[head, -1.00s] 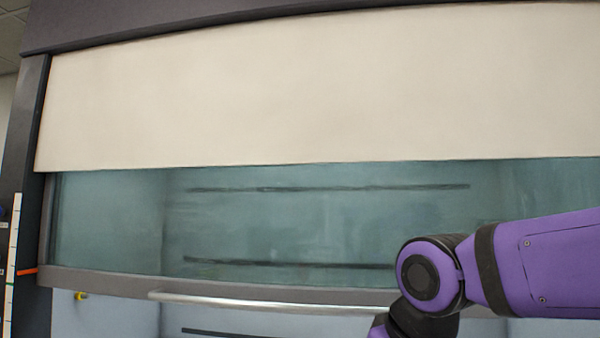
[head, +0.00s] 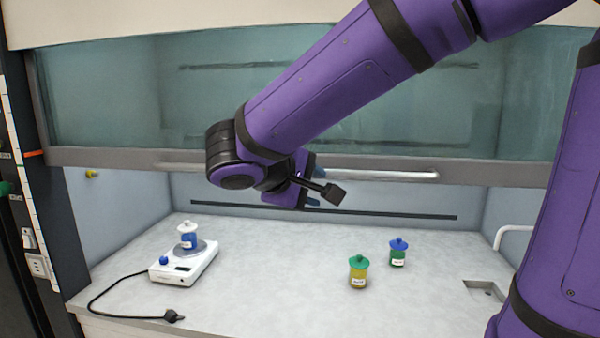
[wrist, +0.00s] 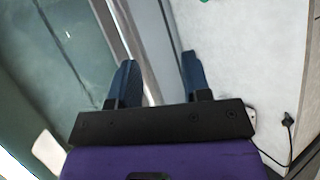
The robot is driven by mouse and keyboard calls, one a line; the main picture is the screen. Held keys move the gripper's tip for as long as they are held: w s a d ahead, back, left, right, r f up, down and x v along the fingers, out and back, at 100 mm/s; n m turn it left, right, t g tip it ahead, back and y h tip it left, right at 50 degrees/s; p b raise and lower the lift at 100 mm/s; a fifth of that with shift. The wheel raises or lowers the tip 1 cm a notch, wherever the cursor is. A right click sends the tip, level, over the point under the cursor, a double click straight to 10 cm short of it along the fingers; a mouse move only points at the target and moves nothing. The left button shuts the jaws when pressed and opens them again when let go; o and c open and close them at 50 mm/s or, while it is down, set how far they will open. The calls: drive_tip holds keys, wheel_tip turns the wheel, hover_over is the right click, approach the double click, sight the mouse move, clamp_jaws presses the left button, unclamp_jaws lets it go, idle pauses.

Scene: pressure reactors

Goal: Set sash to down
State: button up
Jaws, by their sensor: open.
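The sash is a greenish glass pane (head: 120,95) with a grey bottom frame (head: 100,157). It is partly raised, with an open gap between its frame and the bench. A pale horizontal handle bar (head: 390,175) runs along the frame. My gripper (head: 313,187) is at the middle of the handle, and my arm hides part of the bar. In the wrist view my gripper (wrist: 160,72) is open, with two dark blue fingers. The handle bar (wrist: 136,40) passes between them in that picture, nearer the left finger. I cannot tell whether they touch it.
Inside the hood, a white stirrer (head: 185,270) holds a blue bottle (head: 189,240). A yellow bottle (head: 358,275) and a green bottle (head: 398,256) stand right of centre on the bench (head: 270,275). A black cable (head: 110,290) lies at the front left. An orange marker (head: 34,154) is on the left scale.

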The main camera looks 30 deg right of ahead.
drive_tip(key=w+a+r+n+t+h, duration=0.1)
drive_tip(key=w+a+r+t+h, duration=0.15)
drive_tip(key=w+a, duration=0.3)
drive_tip(key=shift+t, duration=0.55)
drive_tip(key=x, duration=0.7)
drive_tip(key=f+x, duration=0.1)
drive_tip(key=x, duration=0.2)
drive_tip(key=shift+s+d+f, duration=0.1)
drive_tip(key=shift+d, duration=0.05)
drive_tip(key=shift+n, duration=0.3)
clamp_jaws()
